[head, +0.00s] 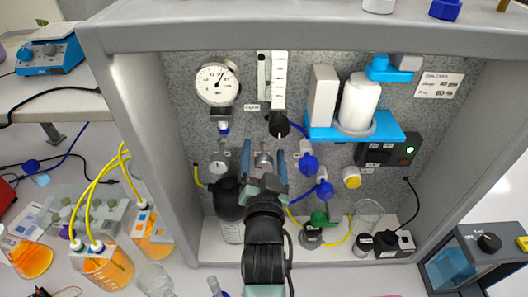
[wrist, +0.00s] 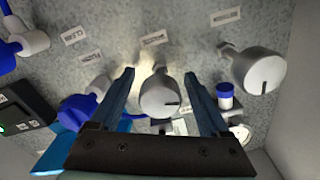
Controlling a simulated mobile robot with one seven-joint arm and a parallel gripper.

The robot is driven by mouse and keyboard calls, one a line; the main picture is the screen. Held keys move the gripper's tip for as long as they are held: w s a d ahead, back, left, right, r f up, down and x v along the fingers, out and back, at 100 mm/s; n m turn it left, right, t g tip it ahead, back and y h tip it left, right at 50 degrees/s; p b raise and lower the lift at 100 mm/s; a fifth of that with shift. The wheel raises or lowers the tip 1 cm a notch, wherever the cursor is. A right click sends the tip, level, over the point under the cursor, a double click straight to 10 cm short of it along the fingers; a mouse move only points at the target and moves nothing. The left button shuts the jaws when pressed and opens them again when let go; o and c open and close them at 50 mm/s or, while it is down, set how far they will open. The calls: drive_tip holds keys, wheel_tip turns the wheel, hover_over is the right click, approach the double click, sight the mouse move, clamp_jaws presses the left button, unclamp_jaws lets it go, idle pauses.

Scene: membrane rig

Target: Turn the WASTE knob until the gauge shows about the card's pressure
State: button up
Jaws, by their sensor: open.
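My gripper (head: 264,160) is open in front of the panel, its two blue fingers on either side of a grey round knob. In the wrist view this knob (wrist: 160,95) sits between the fingers, with gaps at its sides and a dark pointer line on its face. The label (wrist: 155,38) beside it is too blurred to read surely, so I cannot confirm it says WASTE. The large white gauge (head: 215,85) is at upper left; its needle points up and slightly right, its numbers too small to read. The card (head: 438,85) at upper right seems to read 40 psi and 60 %.
A second grey knob (wrist: 252,70) is close to the right finger. A black knob (head: 279,124) sits above my gripper under the flow tube (head: 272,78). Blue valves (head: 308,163) stand close at right, a dark cylinder (head: 230,205) below left. Side walls enclose the panel.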

clamp_jaws()
idle(0.4)
drive_tip(key=shift+f+n, duration=0.1)
drive_tip(key=shift+n, duration=0.2)
drive_tip(key=n+b, duration=0.2)
drive_tip(key=n, duration=0.1)
drive_tip(key=n+b, duration=0.1)
drive_tip(key=n, duration=0.4)
drive_tip(key=shift+b, duration=0.3)
idle(0.4)
unclamp_jaws()
